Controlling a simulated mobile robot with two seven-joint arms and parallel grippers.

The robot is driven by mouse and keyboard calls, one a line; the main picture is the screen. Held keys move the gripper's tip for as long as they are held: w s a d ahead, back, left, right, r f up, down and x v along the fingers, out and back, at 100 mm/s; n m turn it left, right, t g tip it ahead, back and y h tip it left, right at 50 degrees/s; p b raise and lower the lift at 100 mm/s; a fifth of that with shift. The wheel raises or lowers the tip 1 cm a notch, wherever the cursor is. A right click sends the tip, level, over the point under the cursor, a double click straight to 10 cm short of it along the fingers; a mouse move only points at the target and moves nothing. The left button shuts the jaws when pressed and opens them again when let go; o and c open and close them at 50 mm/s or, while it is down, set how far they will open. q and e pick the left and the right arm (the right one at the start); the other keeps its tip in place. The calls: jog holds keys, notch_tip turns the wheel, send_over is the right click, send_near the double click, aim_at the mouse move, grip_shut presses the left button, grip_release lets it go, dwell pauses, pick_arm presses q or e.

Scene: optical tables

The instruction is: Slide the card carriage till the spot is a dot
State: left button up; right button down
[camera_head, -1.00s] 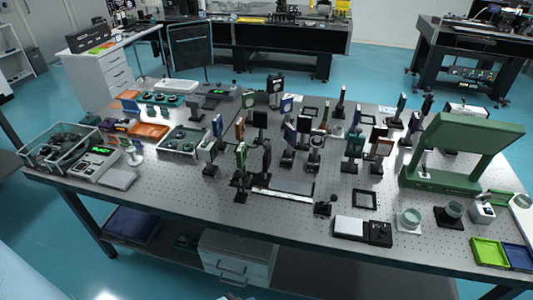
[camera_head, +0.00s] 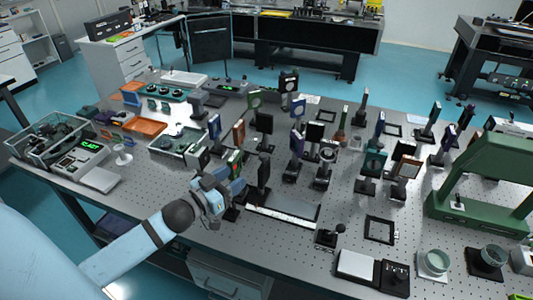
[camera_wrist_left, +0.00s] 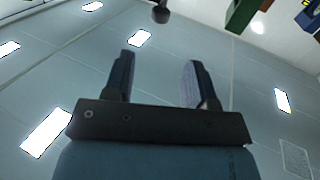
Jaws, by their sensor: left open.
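A rail with a white scale strip (camera_head: 282,222) lies near the front edge of the table in the head view. A dark upright card (camera_head: 264,174) stands near its left end; I cannot tell for sure whether it is the card on the carriage. I cannot make out the light spot. My left gripper (camera_head: 228,190) is just left of that card and the rail's left end, above the table. In the left wrist view, its two fingers (camera_wrist_left: 158,75) are apart with nothing between them. My right gripper is out of view.
A black knobbed block (camera_head: 330,236) stands at the rail's right end. A green stand (camera_head: 480,185) is at the right. An orange tray (camera_head: 145,127) sits at the left.

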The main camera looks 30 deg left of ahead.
aim_at(260, 158)
pick_arm(q)
jog(key=w, duration=0.4)
jog(key=w+d+p, duration=0.1)
jog(key=w, duration=0.3)
jog(key=w+d, duration=0.1)
jog(key=w, duration=0.3)
jog(key=shift+w+p, duration=0.2)
jog(key=shift+p, duration=0.2)
